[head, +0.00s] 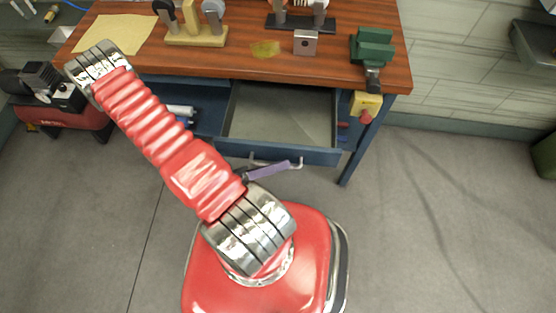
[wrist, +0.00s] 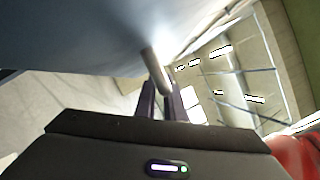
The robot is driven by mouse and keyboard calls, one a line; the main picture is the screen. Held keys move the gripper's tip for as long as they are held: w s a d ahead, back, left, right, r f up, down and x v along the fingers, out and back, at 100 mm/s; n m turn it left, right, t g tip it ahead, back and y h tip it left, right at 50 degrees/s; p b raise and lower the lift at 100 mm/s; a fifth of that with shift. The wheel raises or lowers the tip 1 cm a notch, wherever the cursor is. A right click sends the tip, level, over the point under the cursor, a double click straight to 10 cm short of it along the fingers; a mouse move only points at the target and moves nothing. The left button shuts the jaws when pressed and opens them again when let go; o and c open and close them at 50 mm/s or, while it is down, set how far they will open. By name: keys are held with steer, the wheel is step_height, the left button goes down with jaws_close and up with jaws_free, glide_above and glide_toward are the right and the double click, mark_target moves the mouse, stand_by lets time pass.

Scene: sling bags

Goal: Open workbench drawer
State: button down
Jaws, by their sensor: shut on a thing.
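The workbench drawer (head: 283,115) is blue with a grey inside, and it stands pulled out from under the wooden benchtop (head: 225,62). Its inside looks empty. A metal bar handle (head: 296,165) runs along the drawer's front (head: 320,156). My gripper (head: 287,167), with purple fingers, is at the handle in the head view, partly hidden behind my red arm. In the wrist view, my gripper's fingers (wrist: 165,103) are closed around the handle (wrist: 156,68), below the drawer's blue-grey front (wrist: 90,40).
A green vise (head: 372,46) and a metal block (head: 305,42) stand on the benchtop. A yellow box with a red knob (head: 366,106) hangs by the right bench leg. A red compressor (head: 65,115) stands at left.

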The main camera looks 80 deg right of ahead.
steer(key=shift+f, duration=0.15)
steer(key=c, duration=2.2)
jaws_free()
steer(key=shift+o, duration=0.4)
steer(key=shift+w, duration=0.1)
steer(key=v, duration=1.3)
steer(key=shift+w, duration=0.35)
steer(key=shift+w+a, duration=0.1)
